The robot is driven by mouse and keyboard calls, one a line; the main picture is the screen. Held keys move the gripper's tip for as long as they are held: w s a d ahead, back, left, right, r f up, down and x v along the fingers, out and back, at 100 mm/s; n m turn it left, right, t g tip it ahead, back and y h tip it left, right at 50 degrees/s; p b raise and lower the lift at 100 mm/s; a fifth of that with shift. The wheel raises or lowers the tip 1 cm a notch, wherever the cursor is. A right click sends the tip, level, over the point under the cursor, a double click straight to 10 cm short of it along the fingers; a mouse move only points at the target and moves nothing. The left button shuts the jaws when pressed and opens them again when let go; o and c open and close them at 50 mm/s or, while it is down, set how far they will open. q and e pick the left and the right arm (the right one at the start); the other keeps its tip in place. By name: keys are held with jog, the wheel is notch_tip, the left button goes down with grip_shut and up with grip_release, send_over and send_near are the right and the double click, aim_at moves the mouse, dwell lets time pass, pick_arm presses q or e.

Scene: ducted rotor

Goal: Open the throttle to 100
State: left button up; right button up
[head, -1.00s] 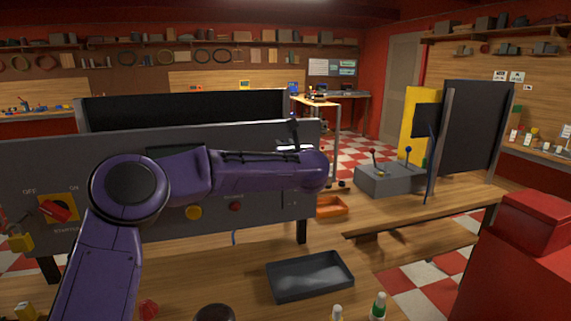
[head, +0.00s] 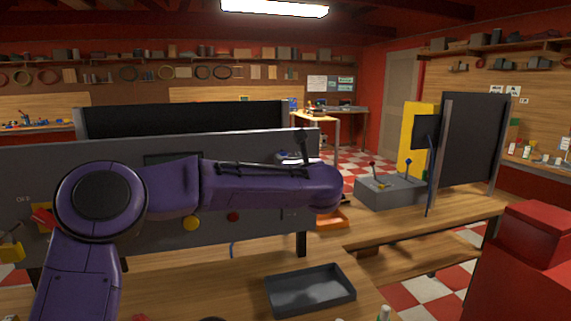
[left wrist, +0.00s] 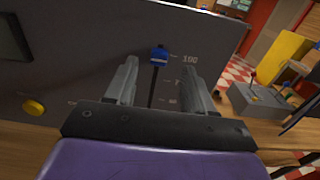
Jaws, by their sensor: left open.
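The throttle is a vertical slot in the grey panel, with a blue slider knob (left wrist: 159,55) at its upper end, level with the mark 100 (left wrist: 190,60). In the left wrist view my left gripper (left wrist: 160,68) is open. In the head view the left gripper (head: 299,150) shows only in part behind my purple arm, and the throttle is mostly hidden there. My right gripper is not in view.
The panel (head: 140,220) also carries a yellow button (head: 191,223) and a red button (head: 233,217). A dark tray (head: 310,290) lies on the wooden bench in front. A grey box with levers (head: 392,190) stands to the right. A red box (head: 530,240) is at the right edge.

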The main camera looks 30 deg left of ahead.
pick_arm(q)
jog(key=b+v, duration=0.1)
jog(key=v, duration=0.3)
jog(key=shift+s+d, duration=0.2)
